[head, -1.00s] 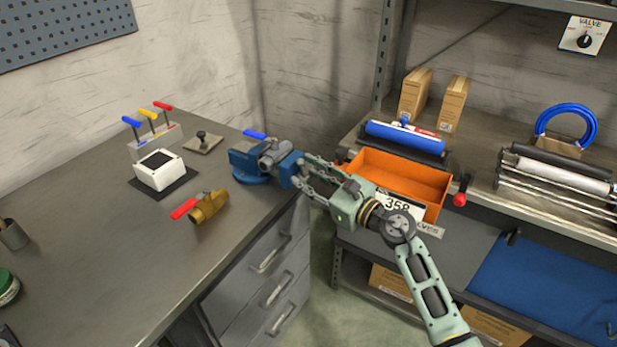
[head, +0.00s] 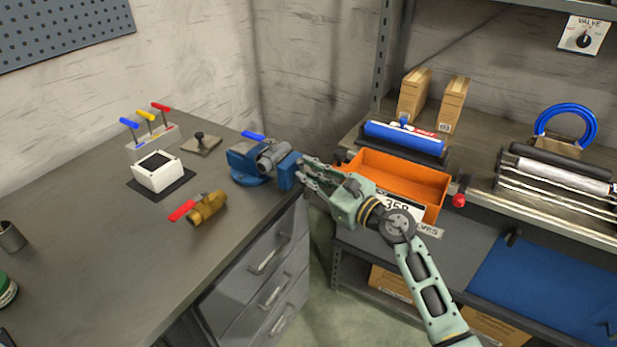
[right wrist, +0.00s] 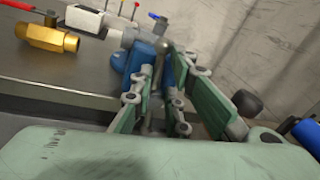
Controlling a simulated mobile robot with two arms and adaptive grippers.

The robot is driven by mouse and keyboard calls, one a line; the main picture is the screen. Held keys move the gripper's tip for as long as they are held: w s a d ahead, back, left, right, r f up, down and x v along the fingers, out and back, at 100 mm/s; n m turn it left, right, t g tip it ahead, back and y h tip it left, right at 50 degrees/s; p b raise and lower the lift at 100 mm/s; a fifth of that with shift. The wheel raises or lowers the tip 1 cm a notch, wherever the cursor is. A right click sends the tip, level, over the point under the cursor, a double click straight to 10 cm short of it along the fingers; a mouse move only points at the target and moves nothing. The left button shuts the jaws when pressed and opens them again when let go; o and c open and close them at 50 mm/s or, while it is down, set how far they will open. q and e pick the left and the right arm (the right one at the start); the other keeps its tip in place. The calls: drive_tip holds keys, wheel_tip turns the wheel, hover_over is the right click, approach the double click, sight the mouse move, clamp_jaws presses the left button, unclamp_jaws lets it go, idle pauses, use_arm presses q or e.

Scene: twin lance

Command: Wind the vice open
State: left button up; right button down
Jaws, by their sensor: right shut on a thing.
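The blue vice (head: 246,167) stands on the bench at its right edge. A grey valve body (head: 272,156) with a blue lever (head: 254,135) sits between its jaws; it cannot be told how tightly. The front jaw (head: 287,170) faces my right gripper (head: 308,172). In the right wrist view, the metal vice handle (right wrist: 158,75) runs between the fingers of my right gripper (right wrist: 155,98), which is shut on it. The handle's lower part is hidden by the fingers. The vice also shows in the right wrist view (right wrist: 139,62). My left gripper is not in view.
A brass valve with red lever (head: 207,207), a white box (head: 157,175) and a rack of coloured levers (head: 152,138) stand on the bench. An orange bin (head: 402,177) is close to my right wrist on the shelf.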

drive_tip(key=shift+s+a+f, duration=0.35)
drive_tip(key=shift+a+f, duration=0.05)
drive_tip(key=shift+a, duration=0.05)
drive_tip(key=shift+w+d+r+m+g+p, duration=0.1)
drive_tip(key=shift+r+m+g+p, duration=0.2)
drive_tip(key=shift+p, duration=0.6)
drive_tip(key=shift+w+d+r+m+g+p, duration=0.15)
drive_tip(key=shift+w+m+p, duration=0.1)
drive_tip(key=shift+m+p, duration=0.75)
drive_tip(key=shift+w+d+f+m+g+p, duration=0.1)
drive_tip(key=shift+w+d+m+g+p, duration=0.1)
drive_tip(key=shift+m+p, duration=0.7)
drive_tip(key=shift+w+d+r+m+g+p, duration=0.15)
drive_tip(key=shift+w+m+p, duration=0.1)
drive_tip(key=shift+m+p, duration=0.75)
drive_tip(key=shift+f, duration=0.1)
drive_tip(key=c, duration=2.1)
unclamp_jaws()
drive_tip(key=o, duration=0.4)
drive_tip(key=shift+a+r, duration=0.25)
